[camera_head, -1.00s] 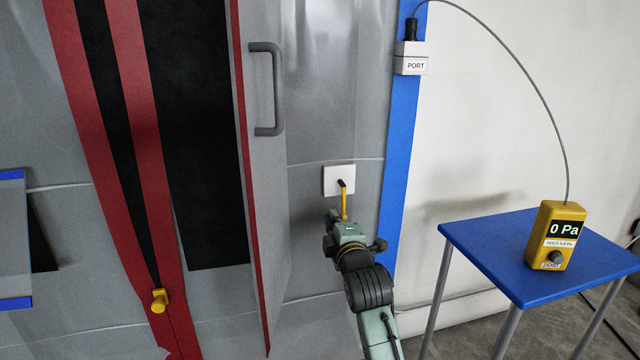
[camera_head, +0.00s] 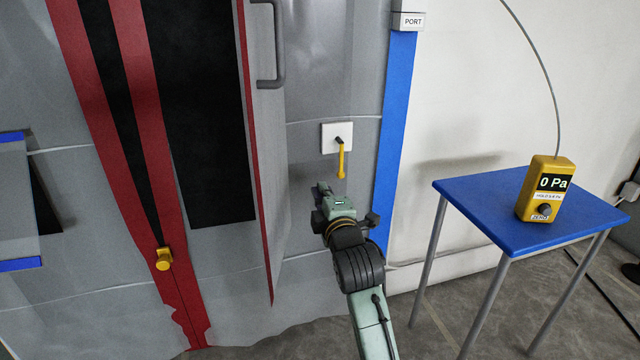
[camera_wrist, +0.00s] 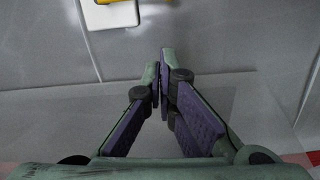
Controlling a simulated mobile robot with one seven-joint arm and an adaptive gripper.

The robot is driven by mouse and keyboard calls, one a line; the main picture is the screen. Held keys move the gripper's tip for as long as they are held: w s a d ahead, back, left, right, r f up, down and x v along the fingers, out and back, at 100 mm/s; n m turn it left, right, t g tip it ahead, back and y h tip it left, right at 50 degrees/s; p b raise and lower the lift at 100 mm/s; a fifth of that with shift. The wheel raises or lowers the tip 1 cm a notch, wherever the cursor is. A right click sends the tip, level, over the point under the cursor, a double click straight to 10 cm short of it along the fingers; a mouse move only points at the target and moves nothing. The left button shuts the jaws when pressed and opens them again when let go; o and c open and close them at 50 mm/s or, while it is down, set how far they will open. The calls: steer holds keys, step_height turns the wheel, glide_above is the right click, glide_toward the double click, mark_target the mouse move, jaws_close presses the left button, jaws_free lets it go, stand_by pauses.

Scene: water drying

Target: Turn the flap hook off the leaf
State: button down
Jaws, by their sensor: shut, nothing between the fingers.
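The flap hook (camera_head: 341,160) is a yellow lever on a dark pivot, fixed to a white square plate (camera_head: 331,137) on the grey sheet. It hangs nearly straight down from the pivot. The leaf (camera_head: 266,170) is the grey door panel with a red edge, standing swung out to the left of the hook. My gripper (camera_head: 322,187) is below and slightly left of the hook's lower end, apart from it. In the wrist view my gripper (camera_wrist: 162,75) has its fingertips together and empty, with the plate (camera_wrist: 110,12) and part of the yellow hook (camera_wrist: 120,1) at the top.
A grey handle (camera_head: 272,45) is on the leaf. A red-bordered black opening (camera_head: 205,120) and a yellow zip pull (camera_head: 164,259) are to the left. A blue post (camera_head: 397,130) stands right of the plate. A blue table (camera_head: 480,212) holds a yellow gauge (camera_head: 545,190) reading 0 Pa.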

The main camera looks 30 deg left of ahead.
steer(key=shift+b+v, duration=0.35)
steer(key=shift+v, duration=1.9)
steer(key=shift+r, duration=0.1)
